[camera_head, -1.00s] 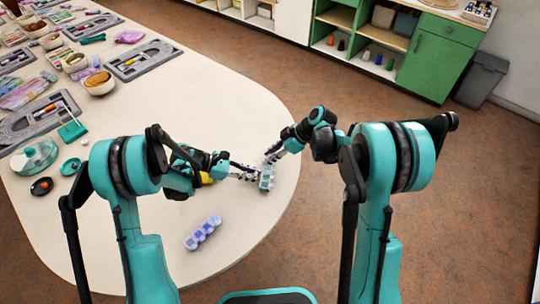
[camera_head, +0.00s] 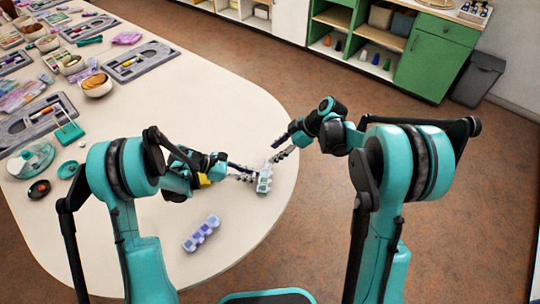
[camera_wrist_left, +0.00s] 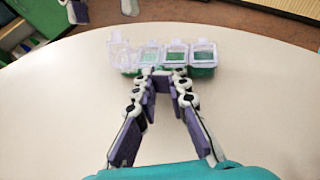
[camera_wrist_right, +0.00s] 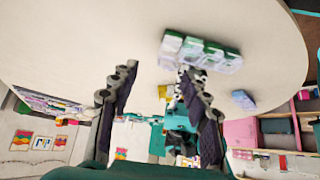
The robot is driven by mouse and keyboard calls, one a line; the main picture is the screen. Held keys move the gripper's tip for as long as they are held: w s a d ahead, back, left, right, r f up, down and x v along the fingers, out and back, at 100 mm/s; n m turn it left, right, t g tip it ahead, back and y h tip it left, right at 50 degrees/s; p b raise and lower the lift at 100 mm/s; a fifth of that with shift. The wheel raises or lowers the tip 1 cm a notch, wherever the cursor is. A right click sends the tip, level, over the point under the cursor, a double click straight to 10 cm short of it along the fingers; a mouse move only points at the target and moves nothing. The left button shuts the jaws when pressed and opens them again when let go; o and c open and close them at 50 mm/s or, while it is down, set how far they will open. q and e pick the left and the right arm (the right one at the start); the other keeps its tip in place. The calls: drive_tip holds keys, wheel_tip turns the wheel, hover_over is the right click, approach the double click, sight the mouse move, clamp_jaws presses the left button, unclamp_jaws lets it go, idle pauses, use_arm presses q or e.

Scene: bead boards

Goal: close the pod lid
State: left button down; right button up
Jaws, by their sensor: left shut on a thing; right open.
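The green pod (camera_head: 264,180) is a row of compartments with clear lids, near the table's rounded right end. In the left wrist view (camera_wrist_left: 202,70) the lid at the left end (camera_wrist_left: 119,48) stands raised; the other lids look flat. My left gripper (camera_head: 256,178) is shut on the pod's near side around the middle, as the left wrist view also shows (camera_wrist_left: 165,78). My right gripper (camera_head: 280,146) is open and empty, apart from the pod, just beyond its far end. The pod also shows in the right wrist view (camera_wrist_right: 205,52).
A purple-blue pod (camera_head: 202,233) lies on the white table nearer to me. Trays, bowls (camera_head: 96,83) and a clear round container (camera_head: 31,160) stand at the left. The table's rounded edge is close to the green pod. The middle of the table is clear.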

drive_tip(key=w+v, duration=0.1)
drive_tip(key=v, duration=0.6)
drive_tip(key=shift+s+d, duration=0.15)
drive_tip(key=shift+s, duration=0.35)
drive_tip(key=shift+r, duration=0.15)
wheel_tip(320, 180, up, 3)
drive_tip(key=g+h, duration=0.2)
drive_tip(key=h, duration=0.5)
hover_over(267, 159)
wheel_tip(267, 159, down, 12)
drive_tip(key=shift+s+r, duration=0.1)
drive_tip(key=shift+r, duration=0.05)
clamp_jaws()
